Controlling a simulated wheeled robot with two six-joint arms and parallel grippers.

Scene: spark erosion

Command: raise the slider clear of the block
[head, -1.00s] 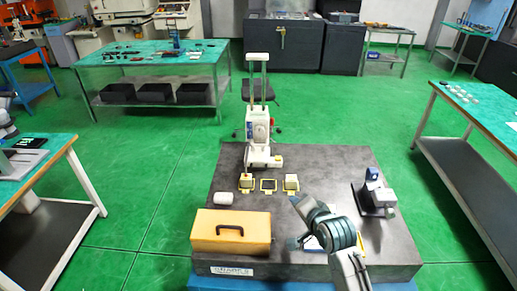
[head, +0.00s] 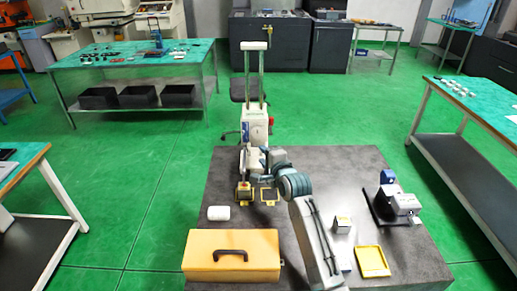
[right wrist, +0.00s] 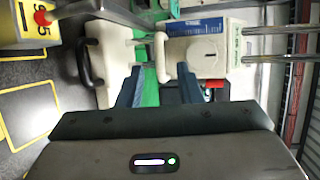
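The height gauge stands at the back of the grey plate, with a slider (head: 255,128), a white dialled body, on two upright columns. The slider also shows in the right wrist view (right wrist: 208,58). A block (head: 244,190) sits in the left yellow frame in front of the gauge. In the right wrist view a yellow numbered face (right wrist: 42,18) is at the upper left. I cannot tell whether the slider's arm touches the block. My right gripper (right wrist: 160,88) is open before the gauge, with a pale tab beyond the gap between its fingers. My left gripper is out of view.
An orange case (head: 232,256) and a white cylinder (head: 218,213) lie at the plate's left. A middle yellow frame (head: 269,196) is empty. A small block (head: 342,225), a yellow tray (head: 371,261) and a grey instrument (head: 400,203) stand on the right.

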